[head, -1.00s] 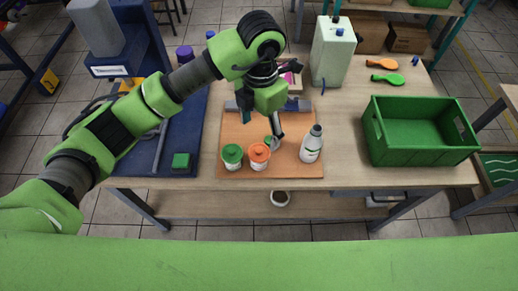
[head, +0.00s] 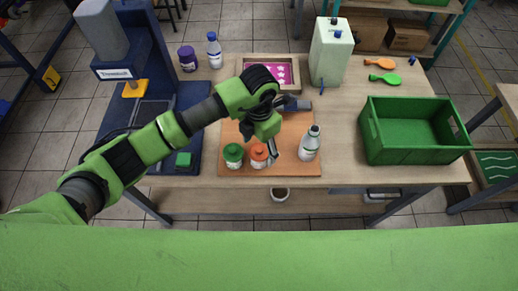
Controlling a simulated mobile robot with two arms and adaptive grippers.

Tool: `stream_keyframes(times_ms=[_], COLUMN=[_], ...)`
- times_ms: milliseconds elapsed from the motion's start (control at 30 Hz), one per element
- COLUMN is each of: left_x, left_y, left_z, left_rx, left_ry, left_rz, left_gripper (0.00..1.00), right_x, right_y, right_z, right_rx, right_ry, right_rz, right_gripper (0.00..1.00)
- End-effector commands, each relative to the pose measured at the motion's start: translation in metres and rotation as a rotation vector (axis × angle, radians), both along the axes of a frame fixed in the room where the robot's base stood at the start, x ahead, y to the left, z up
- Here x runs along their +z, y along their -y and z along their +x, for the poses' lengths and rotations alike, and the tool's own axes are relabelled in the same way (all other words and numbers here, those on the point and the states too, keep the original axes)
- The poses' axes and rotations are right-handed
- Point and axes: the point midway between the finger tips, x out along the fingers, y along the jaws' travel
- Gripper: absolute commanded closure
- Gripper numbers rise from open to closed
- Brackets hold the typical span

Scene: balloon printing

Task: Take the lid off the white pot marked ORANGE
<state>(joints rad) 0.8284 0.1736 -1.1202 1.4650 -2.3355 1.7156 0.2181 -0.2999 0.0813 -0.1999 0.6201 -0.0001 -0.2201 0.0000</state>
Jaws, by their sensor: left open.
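The white pot with the orange lid (head: 259,152) stands on the brown board (head: 230,190) near the table's front edge. Its marking is too small to read. My left gripper (head: 267,150) is open, right at this pot, with one finger just right of the lid. The other finger is mostly hidden, and I cannot tell whether the fingers touch the lid. A white pot with a green lid (head: 233,154) stands just left of it. My right gripper is not in view.
A white bottle (head: 309,146) stands close to the right of the gripper. A green crate (head: 415,150) is at the right. A pink printing screen (head: 275,74) and a pale canister (head: 330,55) stand behind. A blue press (head: 130,50) is at the left.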

Motion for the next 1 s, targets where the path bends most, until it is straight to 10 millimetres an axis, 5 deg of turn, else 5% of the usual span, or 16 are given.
stream_keyframes(times_ms=[167,667,833,1000], left_x=[0.0,0.006,0.027,0.065], left_y=[0.0,0.0,0.0,0.014], left_z=[0.0,0.001,0.002,-0.027], left_rx=[0.0,0.001,-0.001,-0.008], left_ry=[0.0,0.003,0.008,0.007], left_rz=[0.0,0.0,-0.001,-0.005], left_gripper=[0.62,0.62,0.62,0.62], right_x=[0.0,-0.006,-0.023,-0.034], right_y=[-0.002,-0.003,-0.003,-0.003], right_z=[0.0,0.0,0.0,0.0], right_rx=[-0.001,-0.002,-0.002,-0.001], right_ry=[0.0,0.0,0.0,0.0], right_rz=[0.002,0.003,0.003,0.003], right_gripper=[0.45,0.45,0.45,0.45])
